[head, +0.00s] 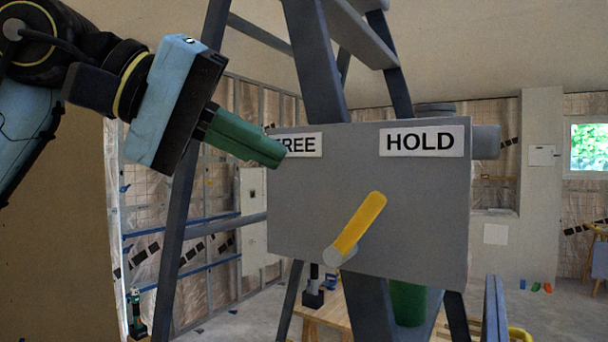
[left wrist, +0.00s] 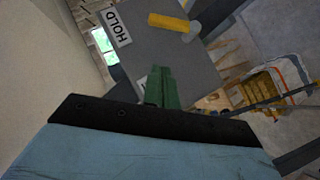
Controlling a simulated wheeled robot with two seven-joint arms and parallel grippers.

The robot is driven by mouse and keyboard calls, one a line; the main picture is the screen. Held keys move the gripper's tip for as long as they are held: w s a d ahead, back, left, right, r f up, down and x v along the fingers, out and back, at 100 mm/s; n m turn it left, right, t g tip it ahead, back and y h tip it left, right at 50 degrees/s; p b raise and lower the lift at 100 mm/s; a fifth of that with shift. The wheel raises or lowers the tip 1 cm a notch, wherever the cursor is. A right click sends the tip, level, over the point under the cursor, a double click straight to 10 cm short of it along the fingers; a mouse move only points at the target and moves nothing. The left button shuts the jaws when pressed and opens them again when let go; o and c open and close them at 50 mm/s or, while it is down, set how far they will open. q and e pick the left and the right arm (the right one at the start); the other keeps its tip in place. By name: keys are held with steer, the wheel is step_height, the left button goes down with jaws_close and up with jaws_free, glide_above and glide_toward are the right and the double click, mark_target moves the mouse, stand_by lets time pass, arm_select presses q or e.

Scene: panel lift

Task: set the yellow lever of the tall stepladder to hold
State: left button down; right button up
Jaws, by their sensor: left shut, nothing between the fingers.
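The tall grey stepladder (head: 325,75) carries a grey box (head: 300,215) with a FREE label (head: 306,145) at left and a HOLD label (head: 422,141) at right. The yellow lever (head: 361,222) leans from its grey pivot up and to the right, toward the HOLD side. It also shows in the left wrist view (left wrist: 168,21). My left gripper (head: 282,156) is shut and empty, its green fingers in front of the box's upper left corner, covering the start of FREE. It is apart from the lever, up and left of it. My right gripper is not in view.
A wooden table (head: 323,313) with a tool stands behind the ladder, and a green container (head: 408,302) shows below the box. A dark ladder leg (head: 183,185) stands left of the box, below my left gripper. The space in front of the lever looks clear.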

arm_select(q)
steer(key=shift+v, duration=2.7)
steer(key=shift+s+d, duration=0.1)
